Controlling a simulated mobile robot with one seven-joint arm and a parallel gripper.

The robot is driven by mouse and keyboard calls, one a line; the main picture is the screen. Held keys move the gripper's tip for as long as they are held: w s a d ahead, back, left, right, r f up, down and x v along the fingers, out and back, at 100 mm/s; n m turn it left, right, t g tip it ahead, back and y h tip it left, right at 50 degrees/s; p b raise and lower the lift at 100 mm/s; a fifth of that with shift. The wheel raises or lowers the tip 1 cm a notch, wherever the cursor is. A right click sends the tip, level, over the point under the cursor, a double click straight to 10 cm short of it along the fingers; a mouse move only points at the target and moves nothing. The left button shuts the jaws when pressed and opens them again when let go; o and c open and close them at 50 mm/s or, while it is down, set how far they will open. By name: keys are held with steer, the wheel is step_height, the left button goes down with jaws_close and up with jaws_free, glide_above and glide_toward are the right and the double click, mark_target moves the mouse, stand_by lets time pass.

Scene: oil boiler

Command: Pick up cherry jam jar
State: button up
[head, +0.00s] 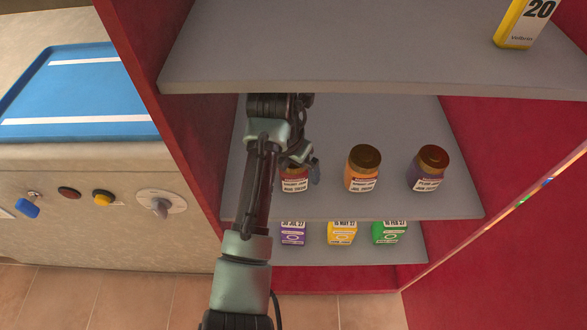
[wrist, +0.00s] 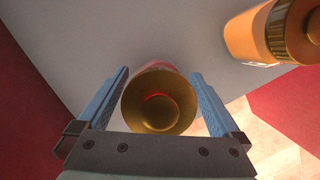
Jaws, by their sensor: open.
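The leftmost jar (head: 295,183), with a red and white label, stands upright on the middle grey shelf (head: 400,120); I take it to be the cherry jam jar, though its label is too small to read surely. My arm hides part of it. In the wrist view its round gold-brown lid (wrist: 158,101) lies between the two blue fingers of my gripper (wrist: 160,100). My gripper is open, with one finger on each side of the jar and a gap visible at both sides. In the head view my gripper (head: 301,170) is mostly hidden behind my own arm.
An orange jar (head: 362,172) and a purple jar (head: 427,170) stand to the right; the orange one (wrist: 255,36) is near my right finger in the wrist view. An upper shelf (head: 330,50) overhangs. Red walls (head: 525,150) flank the shelves. Small boxes (head: 341,233) stand below.

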jaws_close()
steer(key=shift+r, duration=0.1)
stand_by(0.4)
steer(key=shift+w+r, duration=0.1)
steer(key=shift+r, duration=0.05)
